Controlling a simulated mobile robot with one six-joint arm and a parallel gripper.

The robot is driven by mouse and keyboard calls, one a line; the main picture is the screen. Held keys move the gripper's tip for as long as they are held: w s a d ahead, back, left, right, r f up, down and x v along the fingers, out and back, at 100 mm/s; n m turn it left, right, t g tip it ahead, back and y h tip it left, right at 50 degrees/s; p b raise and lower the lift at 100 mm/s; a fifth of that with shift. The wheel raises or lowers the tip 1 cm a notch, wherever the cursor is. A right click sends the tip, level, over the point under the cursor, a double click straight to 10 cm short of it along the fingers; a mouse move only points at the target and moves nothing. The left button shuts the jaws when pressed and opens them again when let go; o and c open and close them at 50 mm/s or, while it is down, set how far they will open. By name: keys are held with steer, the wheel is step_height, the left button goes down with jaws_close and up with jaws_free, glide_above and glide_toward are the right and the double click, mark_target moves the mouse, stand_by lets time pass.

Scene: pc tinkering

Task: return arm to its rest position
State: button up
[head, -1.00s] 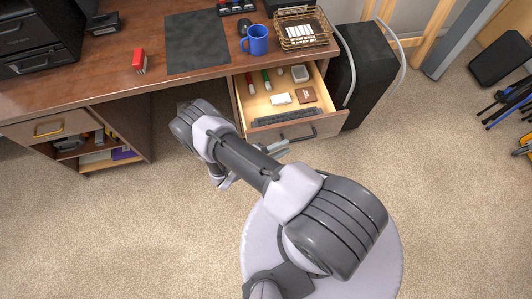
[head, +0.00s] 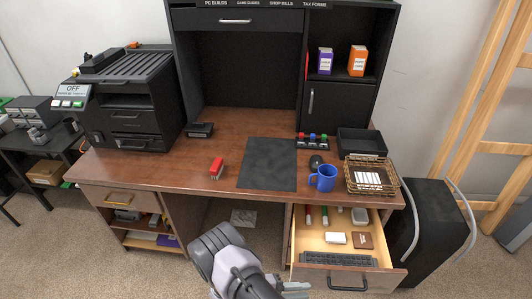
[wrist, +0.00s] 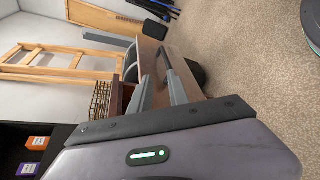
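My arm (head: 232,264) shows at the bottom middle of the head view, in front of the desk. A part of my gripper (head: 292,288) shows beside it at the bottom edge, in front of the open drawer in the picture. In the wrist view, the two fingers of my gripper (wrist: 160,82) stand apart with nothing held between them. The lower part of the arm is out of the head view.
The desk (head: 130,172) has an open drawer (head: 345,272) at its right, holding several small items. A blue mug (head: 323,178), a wire basket (head: 355,184) and a red stapler-like thing (head: 216,168) stand on top. A black PC tower (head: 432,232) stands right of the desk.

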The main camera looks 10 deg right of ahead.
step_height(320, 180, up, 26)
steer(key=w+a+m+g+y, duration=0.2)
steer(key=a+m+g+y, duration=0.1)
steer(key=m+y, duration=0.45)
steer(key=s+a+r+m+t+y, duration=0.1)
steer(key=s+r+t+y, duration=0.3)
steer(key=r, duration=0.6)
steer(key=s+a+r+m+t+y, duration=0.2)
steer(key=s+r+t+y, duration=0.2)
steer(key=s+r, duration=0.4)
step_height(320, 180, up, 2)
steer(key=shift+a+r+t+y, duration=0.1)
steer(key=shift+a+t+y, duration=0.15)
steer(key=shift+y, duration=0.4)
steer(key=shift+s+m, duration=0.1)
steer(key=shift+m, duration=0.15)
